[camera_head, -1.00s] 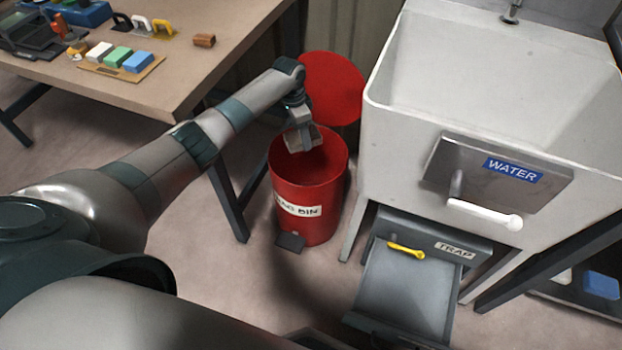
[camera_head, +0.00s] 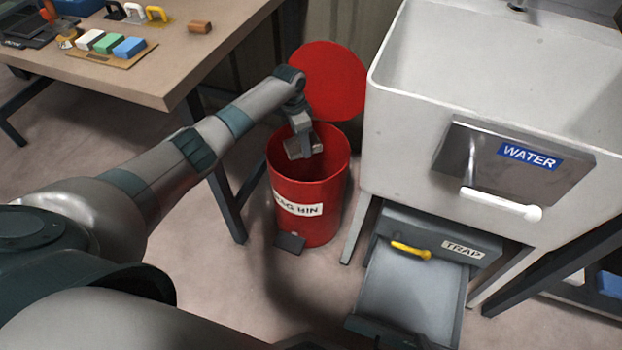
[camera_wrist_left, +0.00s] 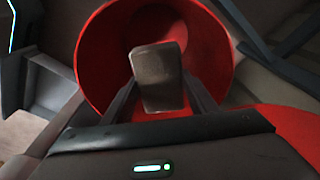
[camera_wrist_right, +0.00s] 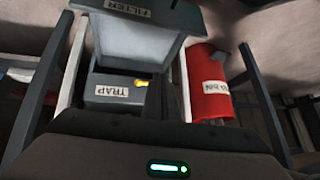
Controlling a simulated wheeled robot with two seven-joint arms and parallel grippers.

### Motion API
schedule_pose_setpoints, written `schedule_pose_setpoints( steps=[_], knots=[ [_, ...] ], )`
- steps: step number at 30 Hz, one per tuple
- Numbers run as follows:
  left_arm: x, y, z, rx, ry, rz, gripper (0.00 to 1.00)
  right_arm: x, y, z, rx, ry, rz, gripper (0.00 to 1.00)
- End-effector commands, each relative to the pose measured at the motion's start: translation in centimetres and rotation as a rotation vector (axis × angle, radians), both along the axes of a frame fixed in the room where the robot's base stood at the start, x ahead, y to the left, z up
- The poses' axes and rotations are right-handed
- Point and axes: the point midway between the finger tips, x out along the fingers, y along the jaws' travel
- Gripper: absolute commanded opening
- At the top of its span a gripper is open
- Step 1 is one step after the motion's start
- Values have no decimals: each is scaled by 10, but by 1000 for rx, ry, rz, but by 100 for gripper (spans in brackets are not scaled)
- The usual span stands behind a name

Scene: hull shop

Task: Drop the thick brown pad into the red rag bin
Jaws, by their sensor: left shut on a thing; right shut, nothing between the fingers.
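The red rag bin (camera_head: 309,222) stands on the floor with its round lid (camera_head: 325,80) tipped up behind it. My left gripper (camera_head: 303,146) hangs over the bin's open mouth. It is shut on the thick brown pad (camera_wrist_left: 157,78), which looks grey-brown in the left wrist view, with the red bin wall (camera_wrist_left: 100,55) around it. In the head view the pad (camera_head: 293,150) is small and partly covered by the fingers. My right gripper (camera_wrist_right: 160,102) is shut and empty, seen low in its own wrist view, facing the trap and the bin (camera_wrist_right: 208,88).
A white sink (camera_head: 395,150) with a WATER panel (camera_head: 505,165) stands right of the bin. Below it is a grey trap drawer (camera_head: 410,295) with a yellow handle (camera_head: 410,250). A workbench (camera_head: 130,75) with coloured blocks is at left, its leg close to the bin.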

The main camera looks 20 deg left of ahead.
Motion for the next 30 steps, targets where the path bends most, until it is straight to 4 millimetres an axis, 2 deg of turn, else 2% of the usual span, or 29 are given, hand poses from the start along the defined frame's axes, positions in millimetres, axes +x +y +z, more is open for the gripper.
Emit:
schedule_pose_setpoints(
  steps=[9, 10, 12, 26, 30],
  knots=[
    [0, 0, 0, 0, -1, 0, 28, 0, 1, 1, 3, -4, 0, 0],
    [0, 0, 0, 0, -1, 0, 60, 0, 1, 1, 3, -4, 0, 0],
    [0, 0, 0, 1, -1, 0, 74, 0, 1, 1, 3, -3, 0, 0],
    [0, 0, 4, 0, 0, 0, 74, -2, -1, 3, -3, 6, 1, 0],
    [-1, 1, 12, 0, 0, 0, 74, -5, -12, -1, -40, 59, -5, 0]
  ],
)
